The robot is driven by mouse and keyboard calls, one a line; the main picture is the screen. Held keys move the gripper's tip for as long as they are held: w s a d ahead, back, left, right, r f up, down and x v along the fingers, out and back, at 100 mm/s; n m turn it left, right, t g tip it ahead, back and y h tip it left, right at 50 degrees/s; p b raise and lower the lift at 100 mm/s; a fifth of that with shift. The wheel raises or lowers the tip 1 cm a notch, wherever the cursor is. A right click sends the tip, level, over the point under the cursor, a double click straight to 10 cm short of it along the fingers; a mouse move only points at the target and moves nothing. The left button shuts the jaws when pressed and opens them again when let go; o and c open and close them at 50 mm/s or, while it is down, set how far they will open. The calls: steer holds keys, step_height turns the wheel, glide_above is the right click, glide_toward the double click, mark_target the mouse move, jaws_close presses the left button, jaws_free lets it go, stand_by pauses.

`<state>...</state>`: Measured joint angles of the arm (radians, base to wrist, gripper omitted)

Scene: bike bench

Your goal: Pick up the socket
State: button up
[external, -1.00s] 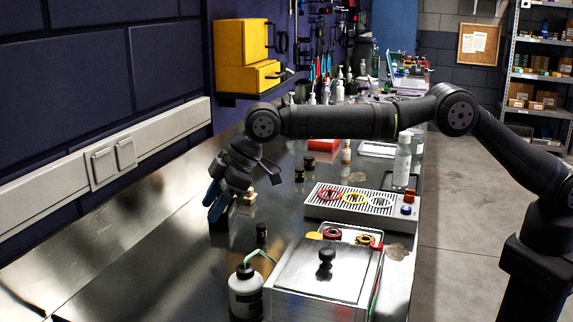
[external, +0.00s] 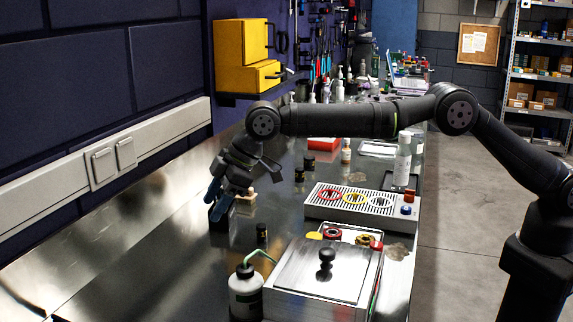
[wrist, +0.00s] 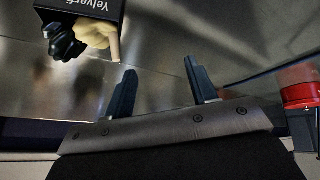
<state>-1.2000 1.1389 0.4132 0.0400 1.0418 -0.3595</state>
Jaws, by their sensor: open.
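My gripper (external: 219,197) hangs low over the left part of the steel bench. In the wrist view its two blue-grey fingers (wrist: 162,88) are apart with only bare bench between them. A rounded black piece (wrist: 62,42) lies beyond the left finger, beside a cream piece (wrist: 97,35) and a black box (wrist: 85,8) with white lettering. The cream piece shows just right of my gripper in the external view (external: 247,196). A small dark cylinder (external: 262,232) stands upright nearer the camera. I cannot tell for certain which dark piece is the socket.
A lidded metal box (external: 325,272) and a white bottle with a green tube (external: 246,290) stand in front. A slotted tray with coloured rings (external: 362,208) lies to the right. A red and black object (wrist: 300,95) is at the wrist view's right edge. The front-left bench is clear.

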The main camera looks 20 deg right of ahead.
steer(key=w+d+r+n+h, duration=0.1)
steer(key=w+d+r+h, duration=0.15)
steer(key=w+d, duration=1.05)
step_height(320, 180, up, 3)
steer(key=n+g+h, duration=0.2)
steer(key=h, duration=0.1)
glide_above(300, 169)
step_height(300, 169, down, 6)
steer(key=shift+a+f, duration=0.15)
steer(key=shift+f, duration=0.05)
steer(key=shift+d+f, duration=0.2)
steer(key=shift+f, duration=2.75)
steer(key=c, duration=1.1)
steer(key=shift+r, duration=0.1)
